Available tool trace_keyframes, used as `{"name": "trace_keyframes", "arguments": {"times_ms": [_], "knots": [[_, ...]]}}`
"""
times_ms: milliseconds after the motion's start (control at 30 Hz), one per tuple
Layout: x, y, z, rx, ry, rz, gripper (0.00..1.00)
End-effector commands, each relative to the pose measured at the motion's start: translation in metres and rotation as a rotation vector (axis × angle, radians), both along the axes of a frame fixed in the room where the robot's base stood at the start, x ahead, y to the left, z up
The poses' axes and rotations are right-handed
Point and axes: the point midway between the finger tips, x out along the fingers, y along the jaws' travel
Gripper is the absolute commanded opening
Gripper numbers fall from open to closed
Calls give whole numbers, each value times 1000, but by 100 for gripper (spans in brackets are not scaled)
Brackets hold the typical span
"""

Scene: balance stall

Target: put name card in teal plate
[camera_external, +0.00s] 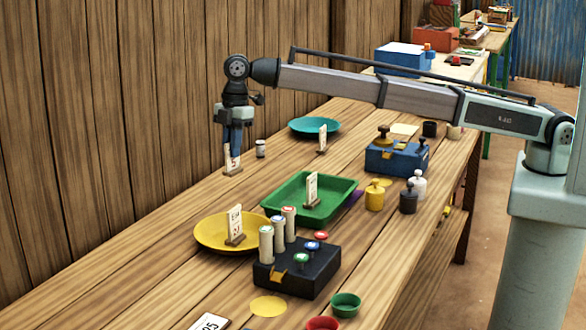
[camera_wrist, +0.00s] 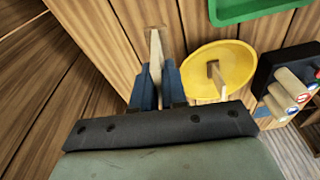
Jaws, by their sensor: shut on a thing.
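My gripper (camera_external: 233,150) points down at the left of the table, shut on a small white card (camera_external: 233,163) with red marking and a wooden foot. In the wrist view, the card (camera_wrist: 156,50) shows edge-on between the blue fingers. Its foot is at or just above the tabletop; I cannot tell which. The teal plate (camera_external: 304,122) is farther back, to the right of my gripper, and looks empty. Similar cards stand in front of the teal plate (camera_external: 322,140), in the green tray (camera_external: 311,188) and on the yellow plate (camera_external: 236,222). I cannot read them clearly.
The green tray (camera_external: 340,206) and yellow plate (camera_external: 208,236) lie nearer the camera. A black block with rolls (camera_external: 300,274) and a blue box with weights (camera_external: 395,160) stand to the right.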

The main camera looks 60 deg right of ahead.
Motion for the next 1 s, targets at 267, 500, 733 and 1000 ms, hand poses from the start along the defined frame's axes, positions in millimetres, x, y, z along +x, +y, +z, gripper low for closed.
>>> {"name": "trace_keyframes", "arguments": {"times_ms": [267, 500, 733, 1000], "knots": [[0, -1, 0, 0, 0, -1, 0], [21, -33, 0, 0, 0, -40, 0], [62, -110, 2, 2, -2, -134, 0], [102, -210, 7, 3, -7, -248, 0]]}}
